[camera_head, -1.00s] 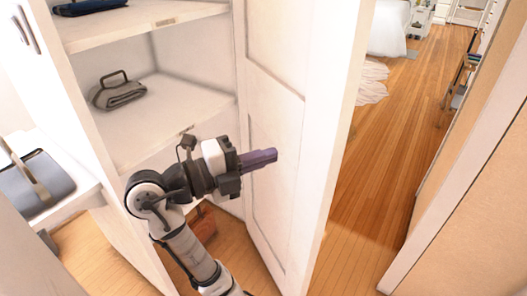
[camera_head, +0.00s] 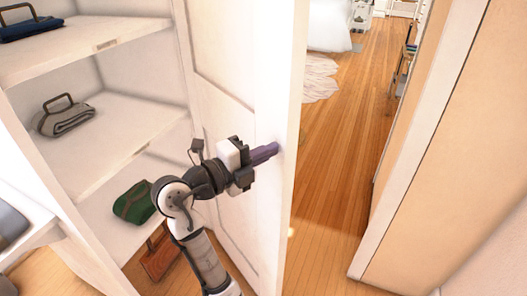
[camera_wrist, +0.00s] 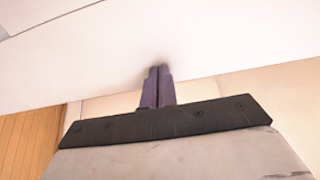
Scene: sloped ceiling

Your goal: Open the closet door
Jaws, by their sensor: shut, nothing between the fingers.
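The white closet door (camera_head: 232,85) stands swung out, with its panelled inner face toward my arm and the shelves showing to its left. My gripper (camera_head: 265,153) is shut and empty. Its purple fingertips lie at the door's inner face near the free edge, and they seem to touch it. In the wrist view the closed fingers (camera_wrist: 157,85) point at the white door surface (camera_wrist: 150,45), with a dark shadow at the tips. No handle shows on this face of the door.
A wall end (camera_head: 415,150) stands at the right. Bare wooden floor (camera_head: 335,180) lies between it and the door.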

